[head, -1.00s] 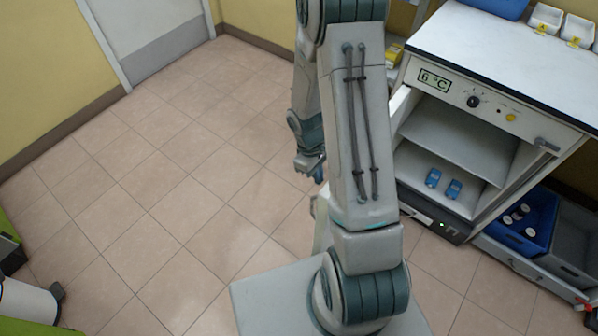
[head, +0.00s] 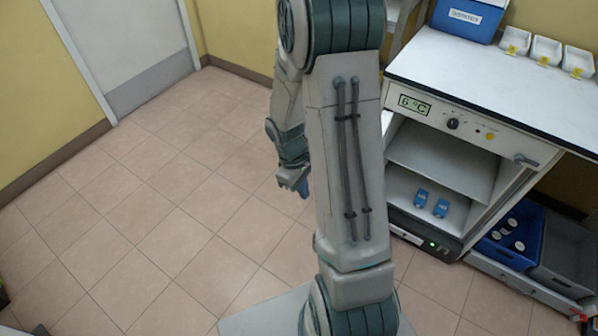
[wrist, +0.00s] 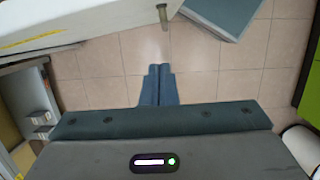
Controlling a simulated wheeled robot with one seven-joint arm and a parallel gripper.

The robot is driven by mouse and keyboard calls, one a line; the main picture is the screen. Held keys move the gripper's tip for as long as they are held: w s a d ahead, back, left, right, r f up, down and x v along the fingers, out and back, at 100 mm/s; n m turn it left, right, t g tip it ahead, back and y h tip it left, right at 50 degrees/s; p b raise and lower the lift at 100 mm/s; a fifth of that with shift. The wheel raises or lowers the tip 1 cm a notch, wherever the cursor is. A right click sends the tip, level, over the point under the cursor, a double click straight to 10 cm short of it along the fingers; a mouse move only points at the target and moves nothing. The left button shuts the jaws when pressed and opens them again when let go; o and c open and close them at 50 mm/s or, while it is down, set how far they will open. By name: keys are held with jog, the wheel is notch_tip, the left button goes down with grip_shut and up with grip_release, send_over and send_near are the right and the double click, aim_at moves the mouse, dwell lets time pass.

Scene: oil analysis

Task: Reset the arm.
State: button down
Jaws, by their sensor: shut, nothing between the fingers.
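My gripper (head: 303,188) hangs at the end of my folded arm, left of the upright arm link in the head view. It is partly hidden behind that link. In the wrist view its two blue-grey fingers (wrist: 158,86) are pressed together over bare floor tiles. Nothing is held between them.
An open cooler (head: 440,160) reading 6 °C stands at the right, with two blue items (head: 431,203) inside. A blue crate (head: 507,237) with several bottles is beside it. White trays (head: 546,50) and a blue box (head: 468,18) sit on top. The floor (head: 150,200) at the left is clear.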

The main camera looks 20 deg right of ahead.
jog(key=d+v, duration=0.1)
jog(key=v, duration=0.5)
jog(key=shift+a+r, duration=0.35)
jog(key=shift+a, duration=0.2)
